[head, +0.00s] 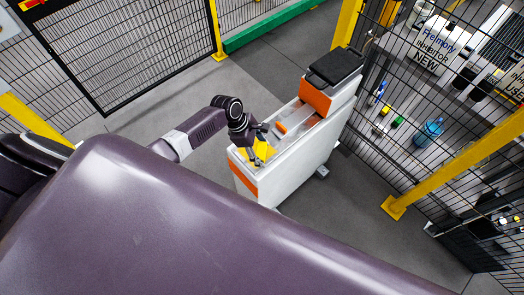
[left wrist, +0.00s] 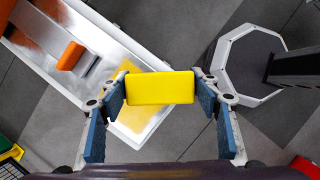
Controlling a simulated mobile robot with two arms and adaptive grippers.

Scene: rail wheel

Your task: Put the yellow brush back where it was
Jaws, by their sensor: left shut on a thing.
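The yellow brush (left wrist: 160,88) shows in the left wrist view as a smooth yellow block. My left gripper (left wrist: 160,90) is shut on it, with a blue-padded finger at each end. In the head view my left gripper (head: 262,146) is over the near end of the white trough-like unit (head: 300,150), and the brush is small and partly hidden there. A yellow patch (left wrist: 137,118) lies in the trough's end, below and partly behind the brush. I cannot tell the exact height of the brush above it. My right gripper is not in view.
An orange block (left wrist: 71,56) sits inside the trough. An orange housing with a black lid (head: 336,66) stands at the trough's far end. Mesh fencing with yellow posts (head: 455,170) runs along the right, with shelves behind it. Grey floor (head: 180,85) is clear left of the unit.

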